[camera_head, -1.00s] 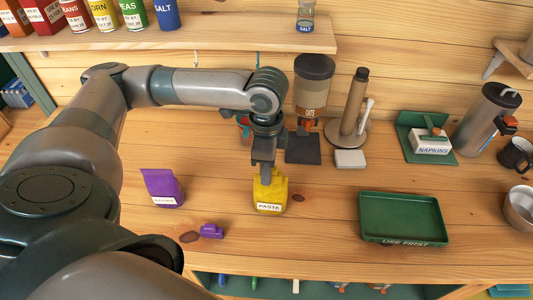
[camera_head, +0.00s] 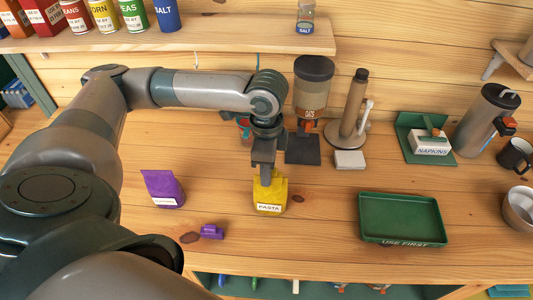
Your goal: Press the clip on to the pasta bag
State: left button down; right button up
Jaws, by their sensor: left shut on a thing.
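The yellow pasta bag (camera_head: 271,197) stands upright on the wooden counter, its white PASTA label facing me. My left gripper (camera_head: 267,174) points straight down at the top of the bag. It is shut on a small yellow piece there, seemingly a clip. The piece matches the bag's colour, and the fingers cover part of it, so I cannot tell how far it sits over the bag's top edge. A purple clip (camera_head: 211,232) lies loose on the counter, in front and to the left of the pasta bag. My right gripper is not in view.
A purple bag (camera_head: 164,189) stands left of the pasta bag. A green tray (camera_head: 401,239) marked USE FIRST lies to the right. Behind are a dark-lidded dispenser (camera_head: 313,104), a brown upright post (camera_head: 352,109) and a napkin holder (camera_head: 431,143). Open counter lies between bag and tray.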

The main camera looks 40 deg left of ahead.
pick_arm(q)
jog(key=shift+f+p, duration=0.1)
jog(key=shift+p, duration=0.3)
dwell(0.4)
jog(key=c, duration=1.6)
grip_release()
jog(key=shift+o, duration=0.6)
jog(key=o, duration=0.4)
jog(key=shift+c, duration=0.2)
